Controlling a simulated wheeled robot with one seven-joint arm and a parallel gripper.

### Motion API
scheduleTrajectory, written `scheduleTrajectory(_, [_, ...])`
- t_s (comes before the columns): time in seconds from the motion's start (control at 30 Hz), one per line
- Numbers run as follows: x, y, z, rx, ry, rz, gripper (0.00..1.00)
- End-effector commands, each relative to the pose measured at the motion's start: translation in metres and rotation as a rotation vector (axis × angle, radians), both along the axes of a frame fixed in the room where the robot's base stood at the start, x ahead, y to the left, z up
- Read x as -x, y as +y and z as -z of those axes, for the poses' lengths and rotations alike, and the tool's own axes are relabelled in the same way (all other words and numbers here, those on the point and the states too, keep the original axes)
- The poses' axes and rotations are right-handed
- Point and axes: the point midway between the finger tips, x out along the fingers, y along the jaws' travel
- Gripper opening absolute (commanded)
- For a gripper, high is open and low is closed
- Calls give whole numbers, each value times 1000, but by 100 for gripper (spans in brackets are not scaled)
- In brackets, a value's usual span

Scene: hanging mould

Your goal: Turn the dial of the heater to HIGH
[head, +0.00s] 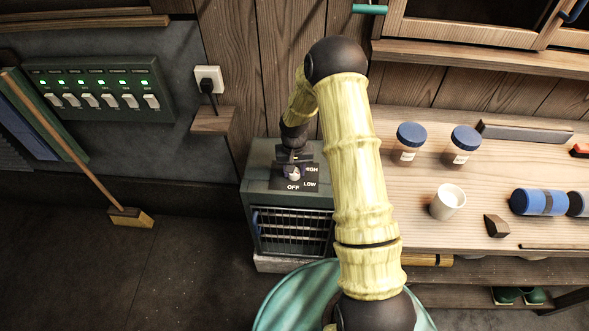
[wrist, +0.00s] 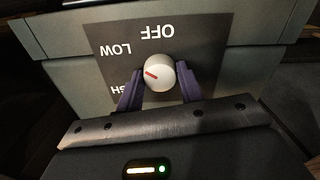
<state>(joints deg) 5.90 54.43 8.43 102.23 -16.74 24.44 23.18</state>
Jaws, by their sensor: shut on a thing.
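The heater (head: 262,188) is a grey-green box with a front grille, standing left of the workbench. Its dial (wrist: 158,75) is a round white knob with a red mark, on a dark plate lettered OFF, LOW and HIGH. In the wrist view the red mark points left and slightly up, at LOW or between LOW and HIGH; I cannot tell exactly. The word HIGH is partly hidden by a finger. My gripper (wrist: 159,85) is shut on the dial, one dark finger on each side. In the head view my gripper (head: 294,165) is over the heater's top.
A wall socket (head: 208,79) with a plug and small shelf (head: 212,121) is behind left. A broom (head: 130,216) stands farther left; the floor between is clear.

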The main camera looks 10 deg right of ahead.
Motion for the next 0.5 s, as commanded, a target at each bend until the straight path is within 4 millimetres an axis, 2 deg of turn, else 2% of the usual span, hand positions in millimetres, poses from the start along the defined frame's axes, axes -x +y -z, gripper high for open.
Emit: scheduleTrajectory(0.5, [1, 1, -1, -1, 4, -493, 14])
